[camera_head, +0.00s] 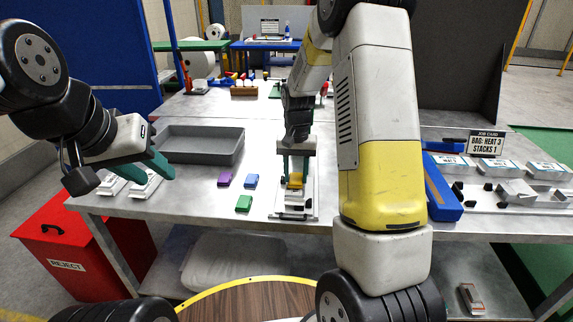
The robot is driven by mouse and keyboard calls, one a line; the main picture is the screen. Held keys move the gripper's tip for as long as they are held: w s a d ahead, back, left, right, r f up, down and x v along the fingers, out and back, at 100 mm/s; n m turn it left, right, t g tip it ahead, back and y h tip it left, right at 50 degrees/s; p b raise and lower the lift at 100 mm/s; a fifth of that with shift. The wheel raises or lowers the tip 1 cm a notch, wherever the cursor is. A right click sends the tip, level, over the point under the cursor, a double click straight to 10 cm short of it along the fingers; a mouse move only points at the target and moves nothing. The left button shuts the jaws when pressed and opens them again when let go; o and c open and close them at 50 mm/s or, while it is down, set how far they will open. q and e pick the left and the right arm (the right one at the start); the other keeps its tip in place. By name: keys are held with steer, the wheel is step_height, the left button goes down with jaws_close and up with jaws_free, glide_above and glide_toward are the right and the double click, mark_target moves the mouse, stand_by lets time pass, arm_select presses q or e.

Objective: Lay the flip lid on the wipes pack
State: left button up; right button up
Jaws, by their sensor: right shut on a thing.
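My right gripper (295,174) points down over a small light fixture (311,212) near the front edge of the table. Its teal fingers are shut on a small yellow-orange piece (295,182), which may be the flip lid. A whitish block (296,200) sits on the fixture just below and in front of that piece. It may be the wipes pack, but it is too small to be sure. I cannot tell whether the yellow piece touches it. My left gripper (148,168) is open and empty at the left, its teal fingers apart above the table's left end.
A grey tray (200,146) stands left of the fixture. White packs (146,186) are under my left gripper. A red reject box (75,240) is on the floor.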

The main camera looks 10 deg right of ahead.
steer(key=shift+f, duration=0.25)
steer(key=o, duration=1.4)
steer(key=shift+c, duration=0.2)
steer(key=shift+r, duration=0.1)
step_height(320, 180, up, 7)
steer(key=s+r+n+t, duration=0.1)
steer(key=s+r+t, duration=0.1)
steer(key=s+r, duration=0.3)
steer(key=s+a+r+n+t+y, duration=0.1)
steer(key=s+r, duration=0.4)
steer(key=s, duration=0.6)
steer(key=s+a+r+n+t+y, duration=0.1)
steer(key=s+r+t, duration=0.2)
steer(key=s+r, duration=0.2)
steer(key=s, duration=0.3)
steer(key=shift+r+n, duration=0.15)
steer(key=shift+n, duration=0.25)
